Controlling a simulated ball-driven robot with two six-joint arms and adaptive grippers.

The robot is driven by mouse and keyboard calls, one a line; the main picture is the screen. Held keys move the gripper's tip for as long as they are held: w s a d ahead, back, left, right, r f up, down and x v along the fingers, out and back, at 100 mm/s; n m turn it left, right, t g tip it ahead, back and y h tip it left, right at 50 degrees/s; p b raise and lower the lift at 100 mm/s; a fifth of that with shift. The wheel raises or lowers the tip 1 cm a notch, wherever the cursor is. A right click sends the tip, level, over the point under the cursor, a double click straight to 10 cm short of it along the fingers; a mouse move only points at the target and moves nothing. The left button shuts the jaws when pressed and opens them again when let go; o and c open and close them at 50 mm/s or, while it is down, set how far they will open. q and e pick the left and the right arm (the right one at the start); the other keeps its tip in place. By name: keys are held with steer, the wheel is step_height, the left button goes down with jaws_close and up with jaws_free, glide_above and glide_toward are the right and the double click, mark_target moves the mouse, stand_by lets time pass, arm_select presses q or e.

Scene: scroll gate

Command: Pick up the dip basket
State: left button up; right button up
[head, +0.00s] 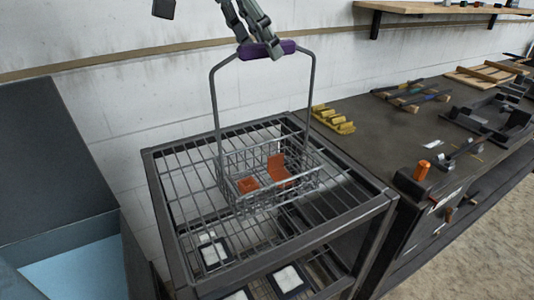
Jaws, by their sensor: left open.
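The dip basket (230,178) is a grey wire basket with a tall wire handle topped by a purple grip (280,48). It stands upright on the upper wire shelf of a dark metal rack and holds orange parts (278,168). My left gripper (258,42) comes down from the top edge, open, with its fingers at the left part of the purple grip. The fingers overlap the grip in the picture; I cannot tell whether they touch it.
The rack (170,210) has a lower shelf with white panels. A blue tank (75,270) stands at left. A dark bench (390,140) at right carries a yellow block (335,120), an orange cylinder (421,170) and wooden racks. A wall shelf (440,8) is at upper right.

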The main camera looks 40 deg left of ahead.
arm_select(q)
steer(key=shift+b+x, duration=0.4)
steer(key=shift+x, duration=0.75)
steer(key=shift+r, duration=0.1)
jaws_close()
